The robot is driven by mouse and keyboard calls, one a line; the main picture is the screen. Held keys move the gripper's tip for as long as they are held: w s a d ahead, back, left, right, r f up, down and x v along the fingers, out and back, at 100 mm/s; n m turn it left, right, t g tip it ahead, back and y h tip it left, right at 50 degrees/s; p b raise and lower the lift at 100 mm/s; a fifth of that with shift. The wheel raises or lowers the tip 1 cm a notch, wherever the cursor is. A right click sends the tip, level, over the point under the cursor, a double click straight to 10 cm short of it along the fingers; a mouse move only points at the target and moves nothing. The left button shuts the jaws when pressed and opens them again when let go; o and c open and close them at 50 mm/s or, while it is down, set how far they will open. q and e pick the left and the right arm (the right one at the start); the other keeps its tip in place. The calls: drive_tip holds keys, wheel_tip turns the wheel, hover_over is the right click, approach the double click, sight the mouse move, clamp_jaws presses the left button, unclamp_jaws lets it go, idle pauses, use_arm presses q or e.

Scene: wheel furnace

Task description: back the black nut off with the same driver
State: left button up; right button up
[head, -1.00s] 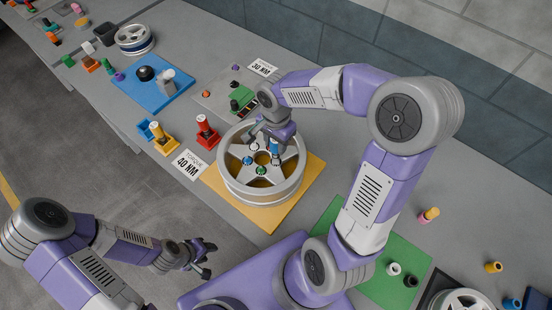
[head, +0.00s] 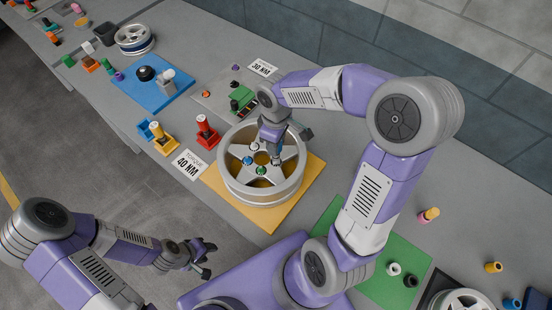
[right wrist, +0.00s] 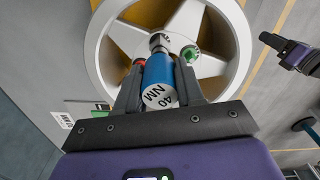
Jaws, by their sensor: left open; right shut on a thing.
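The blue driver (right wrist: 160,82), marked 40 NM, is between the fingers of my right gripper (right wrist: 158,92), which is shut on it. Its metal socket end (right wrist: 160,42) points at the silver wheel (right wrist: 222,68). In the head view the wheel (head: 232,186) lies on a yellow board, with my right gripper (head: 278,150) over its hub. I cannot make out the black nut; the driver and gripper may hide it. A green nut (right wrist: 190,53) and a red nut (right wrist: 139,62) show beside the driver. My left gripper (head: 205,260) is open and empty, away from the wheel.
Red (head: 207,132) and yellow (head: 161,138) holders stand left of the wheel, near a 40 NM sign (head: 188,164). A green block (head: 241,98) stands behind it. A green mat (head: 385,285) with small parts lies at right.

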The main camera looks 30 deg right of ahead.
drive_tip(key=o, duration=1.1)
drive_tip(key=shift+n, duration=0.3)
drive_tip(key=shift+o, duration=0.2)
wheel_tip(320, 180, up, 8)
drive_tip(key=shift+f+p, duration=0.2)
drive_tip(key=shift+p, duration=0.35)
drive_tip(key=shift+s, duration=0.1)
